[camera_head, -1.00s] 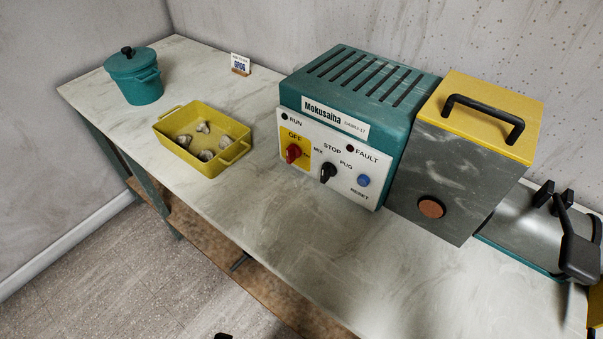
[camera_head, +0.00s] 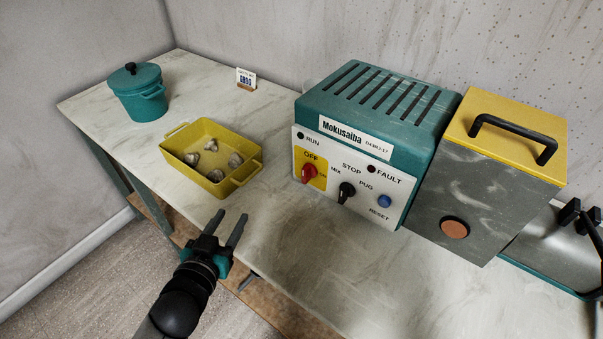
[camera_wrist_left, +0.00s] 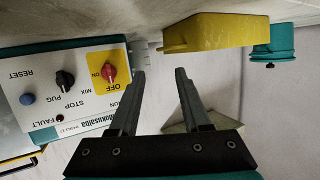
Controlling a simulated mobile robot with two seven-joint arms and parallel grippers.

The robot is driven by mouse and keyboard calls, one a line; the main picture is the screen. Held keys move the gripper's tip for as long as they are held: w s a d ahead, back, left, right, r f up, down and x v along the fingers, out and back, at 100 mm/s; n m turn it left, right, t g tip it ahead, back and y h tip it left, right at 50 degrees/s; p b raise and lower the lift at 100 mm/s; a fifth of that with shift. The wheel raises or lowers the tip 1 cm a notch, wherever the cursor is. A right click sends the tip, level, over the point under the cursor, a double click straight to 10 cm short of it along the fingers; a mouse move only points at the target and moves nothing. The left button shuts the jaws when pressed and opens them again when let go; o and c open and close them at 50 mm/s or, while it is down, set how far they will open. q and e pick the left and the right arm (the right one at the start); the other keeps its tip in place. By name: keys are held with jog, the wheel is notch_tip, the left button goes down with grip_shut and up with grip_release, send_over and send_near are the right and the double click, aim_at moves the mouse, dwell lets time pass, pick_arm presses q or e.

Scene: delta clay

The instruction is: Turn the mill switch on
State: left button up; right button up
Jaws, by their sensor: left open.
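The teal mill (camera_head: 372,115) stands on the bench with a white front panel (camera_head: 345,178). On the panel are a red rotary switch (camera_head: 309,174) on a yellow plate marked OFF, a black knob (camera_head: 346,192) and a blue reset button (camera_head: 385,201). The red switch also shows in the left wrist view (camera_wrist_left: 109,72), where the picture is upside down. My left gripper (camera_head: 229,226) is open and empty, over the bench's front edge, left of and nearer than the panel, apart from the switch. Its fingers also show in the left wrist view (camera_wrist_left: 158,95). My right gripper is out of view.
A yellow tray (camera_head: 253,168) with several grey lumps lies left of the mill. A teal lidded pot (camera_head: 140,92) and a small sign (camera_head: 246,79) stand farther back. A grey box with yellow lid (camera_head: 500,145) adjoins the mill. Bench space before the panel is clear.

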aim_at(303, 172)
pick_arm(q)
jog(key=w+d+m+h, duration=0.1)
jog(key=w+d+h, duration=0.1)
jog(key=w+d, duration=0.2)
jog(key=w+d+r+m+h+b, duration=0.1)
jog(key=w+d+m+h, duration=0.1)
jog(key=w+d+h, duration=0.1)
jog(key=w+d+m+h+b, duration=0.1)
jog(key=w+d+h, duration=0.2)
jog(key=w+d, duration=0.2)
jog(key=shift+d+r+m, duration=0.2)
jog(key=shift+d+m, duration=0.2)
jog(key=shift+d, duration=0.8)
grip_shut()
